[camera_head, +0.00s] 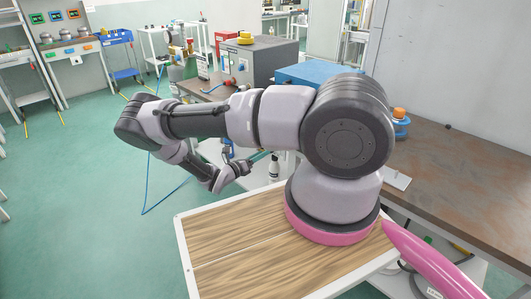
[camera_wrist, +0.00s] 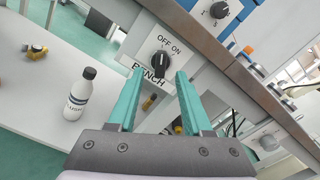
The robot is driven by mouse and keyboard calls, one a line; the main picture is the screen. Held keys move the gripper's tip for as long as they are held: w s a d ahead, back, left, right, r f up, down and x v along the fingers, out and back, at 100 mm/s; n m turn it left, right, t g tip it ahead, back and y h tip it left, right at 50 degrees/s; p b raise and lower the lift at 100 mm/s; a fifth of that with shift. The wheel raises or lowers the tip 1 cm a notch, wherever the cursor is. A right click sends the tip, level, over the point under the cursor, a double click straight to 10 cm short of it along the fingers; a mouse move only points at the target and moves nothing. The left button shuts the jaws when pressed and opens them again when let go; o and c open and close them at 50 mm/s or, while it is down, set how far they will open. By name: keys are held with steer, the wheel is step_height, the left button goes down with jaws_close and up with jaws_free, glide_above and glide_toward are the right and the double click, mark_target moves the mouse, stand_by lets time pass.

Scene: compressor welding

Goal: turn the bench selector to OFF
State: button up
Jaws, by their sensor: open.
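The bench selector (camera_wrist: 160,65) is a black knob on a pale panel under the bench edge, with OFF and ON printed above it and BENCH below. I cannot tell for certain which mark it points to. My gripper (camera_wrist: 167,76) is open, with teal fingers on either side of the knob in the wrist view. The knob shows between the fingertips; contact cannot be seen. In the head view my gripper (camera_head: 258,158) reaches beside the workbench, and the selector is not visible there.
A white bottle with a dark cap (camera_wrist: 78,93) stands on a pale shelf (camera_wrist: 35,110) left of my gripper, near a small yellow item (camera_wrist: 37,52). Another black knob (camera_wrist: 219,10) is at upper right. The brown bench edge (camera_wrist: 215,55) runs close above the selector.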

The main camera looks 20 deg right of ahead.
steer(key=v, duration=0.7)
steer(key=shift+a, duration=0.15)
steer(key=shift+r, duration=0.1)
